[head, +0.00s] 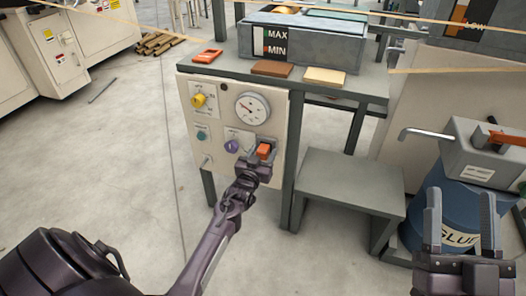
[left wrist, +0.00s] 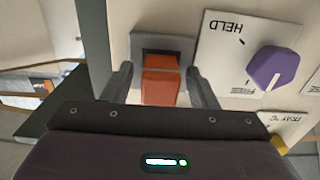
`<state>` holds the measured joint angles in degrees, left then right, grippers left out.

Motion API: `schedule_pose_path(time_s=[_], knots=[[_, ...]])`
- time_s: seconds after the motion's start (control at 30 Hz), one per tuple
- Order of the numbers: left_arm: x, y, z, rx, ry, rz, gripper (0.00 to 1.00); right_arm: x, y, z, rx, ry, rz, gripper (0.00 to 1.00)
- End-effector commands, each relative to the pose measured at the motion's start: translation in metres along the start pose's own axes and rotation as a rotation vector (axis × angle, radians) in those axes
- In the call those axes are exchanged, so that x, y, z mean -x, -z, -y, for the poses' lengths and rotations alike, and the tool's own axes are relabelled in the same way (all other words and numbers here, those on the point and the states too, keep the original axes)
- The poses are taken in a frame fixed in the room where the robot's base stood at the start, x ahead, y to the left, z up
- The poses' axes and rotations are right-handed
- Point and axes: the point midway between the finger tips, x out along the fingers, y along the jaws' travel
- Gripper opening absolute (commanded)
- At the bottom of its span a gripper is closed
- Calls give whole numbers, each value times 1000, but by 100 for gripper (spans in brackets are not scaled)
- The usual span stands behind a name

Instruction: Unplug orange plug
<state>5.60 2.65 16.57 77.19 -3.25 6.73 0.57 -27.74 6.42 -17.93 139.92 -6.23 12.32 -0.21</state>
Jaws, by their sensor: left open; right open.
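The orange plug (head: 264,151) sits in a grey socket on the lower right of the cream control panel (head: 222,104). In the left wrist view the orange plug (left wrist: 160,80) stands out from the grey socket plate (left wrist: 184,47). My left gripper (head: 262,158) is open at the panel, and its fingers (left wrist: 158,84) lie on either side of the plug, with a visible gap on each side. My right gripper (head: 459,222) is open and empty at the lower right, in front of the blue glue drum (head: 433,203), away from the panel.
A purple knob (head: 231,146) is left of the plug, with a gauge (head: 252,108) above and a yellow knob (head: 199,100) at upper left. A grey step (head: 350,182) stands right of the panel.

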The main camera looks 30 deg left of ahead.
Motion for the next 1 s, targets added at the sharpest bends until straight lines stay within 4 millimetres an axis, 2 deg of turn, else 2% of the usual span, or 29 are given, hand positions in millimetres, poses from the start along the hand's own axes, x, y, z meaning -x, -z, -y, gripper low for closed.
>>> schedule_pose_path(time_s=[0.7, 0.77, 1.0], knots=[[0, 0, 0, 0, 0, 0, 53, -2, 3, 0, 0, 0, 0, 59], [0, 0, 0, 0, 0, 0, 48, -2, 3, 0, 0, 0, 0, 59], [0, 0, 0, 0, 0, 0, 16, -2, 3, 0, 0, 0, 0, 59]])
